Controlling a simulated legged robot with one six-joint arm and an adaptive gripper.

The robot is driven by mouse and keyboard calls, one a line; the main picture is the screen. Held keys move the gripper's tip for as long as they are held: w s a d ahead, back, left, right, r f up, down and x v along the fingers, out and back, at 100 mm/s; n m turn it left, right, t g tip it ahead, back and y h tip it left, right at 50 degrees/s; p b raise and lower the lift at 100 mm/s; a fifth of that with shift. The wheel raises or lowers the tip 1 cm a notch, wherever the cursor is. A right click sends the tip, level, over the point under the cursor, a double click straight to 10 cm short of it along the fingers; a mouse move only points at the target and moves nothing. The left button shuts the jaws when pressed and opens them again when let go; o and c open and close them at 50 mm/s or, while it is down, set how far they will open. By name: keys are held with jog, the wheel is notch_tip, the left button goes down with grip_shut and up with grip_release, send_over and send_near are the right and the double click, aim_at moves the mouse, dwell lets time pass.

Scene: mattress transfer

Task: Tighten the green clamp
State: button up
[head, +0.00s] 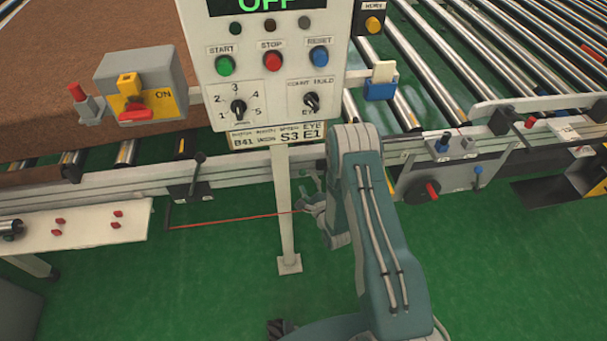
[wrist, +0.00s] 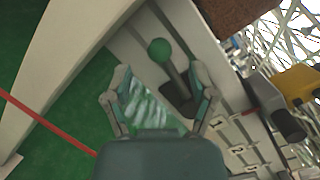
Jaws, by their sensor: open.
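The green clamp shows in the wrist view as a lever with a round green knob (wrist: 160,48) on a dark stem, set on a pale grey rail (wrist: 140,32). My gripper (wrist: 161,76) is open in the wrist view, with one finger on each side of the picture's middle. The knob is beyond the fingertips, between their lines; the dark base of the stem is near the right finger. I see no grip on it. In the head view my gripper (head: 314,206) is low beside the panel post, small and partly hidden by my arm. I cannot make out the green knob there.
The control panel (head: 228,88) on its white post (head: 284,190) stands close to my gripper. A red line (head: 235,220) runs low to the left. The conveyor rail (head: 120,188) and rollers (head: 480,60) lie behind.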

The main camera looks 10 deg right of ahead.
jog(key=v, duration=0.7)
jog(key=shift+s+d+f, duration=0.1)
